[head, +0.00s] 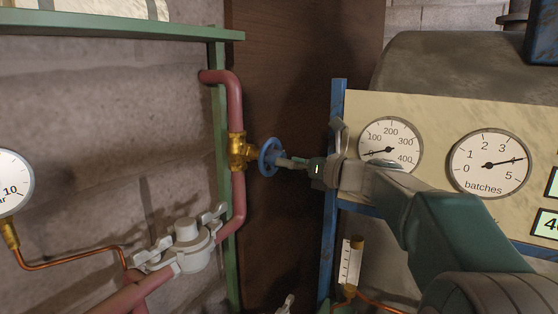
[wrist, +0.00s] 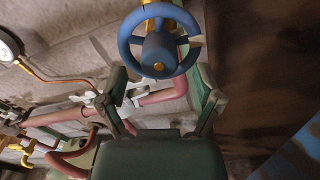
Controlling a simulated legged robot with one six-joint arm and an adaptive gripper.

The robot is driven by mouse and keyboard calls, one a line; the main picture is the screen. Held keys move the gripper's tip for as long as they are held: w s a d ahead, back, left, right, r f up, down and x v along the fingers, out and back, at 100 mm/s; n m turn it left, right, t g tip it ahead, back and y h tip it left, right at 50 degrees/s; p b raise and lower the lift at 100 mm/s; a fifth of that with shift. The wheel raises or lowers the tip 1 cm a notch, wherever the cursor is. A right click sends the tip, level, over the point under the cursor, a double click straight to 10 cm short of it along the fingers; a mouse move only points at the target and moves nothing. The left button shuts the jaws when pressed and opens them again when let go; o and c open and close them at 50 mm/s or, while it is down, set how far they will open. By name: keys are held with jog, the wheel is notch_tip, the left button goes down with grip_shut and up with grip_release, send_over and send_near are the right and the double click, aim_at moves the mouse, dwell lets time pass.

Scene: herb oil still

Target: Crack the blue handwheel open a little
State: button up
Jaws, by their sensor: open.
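The blue handwheel (head: 269,157) sits on a brass valve (head: 240,152) in the red pipe, left of centre in the head view. In the wrist view the blue handwheel (wrist: 159,42) faces me at the top, with its spokes and a brass centre nut showing. My gripper (head: 296,163) comes in from the right, with its tips close to the wheel. In the wrist view my gripper (wrist: 162,88) is open, its fingers apart below and to the sides of the wheel's hub. Whether a fingertip touches the rim I cannot tell.
A green post (head: 220,120) stands beside the red pipe (head: 238,200). A grey clamped fitting (head: 188,245) is below left. A gauge panel (head: 440,110) with a blue frame (head: 330,230) stands at the right, behind my arm. Dark space lies between post and frame.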

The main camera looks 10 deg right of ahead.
jog(key=shift+x, duration=1.4)
jog(key=shift+d, duration=0.1)
jog(key=shift+s+d, duration=0.1)
jog(key=c, duration=1.2)
jog(key=shift+o, duration=0.2)
jog(key=shift+n, duration=0.3)
jog(key=n, duration=0.4)
jog(key=shift+n, duration=2.7)
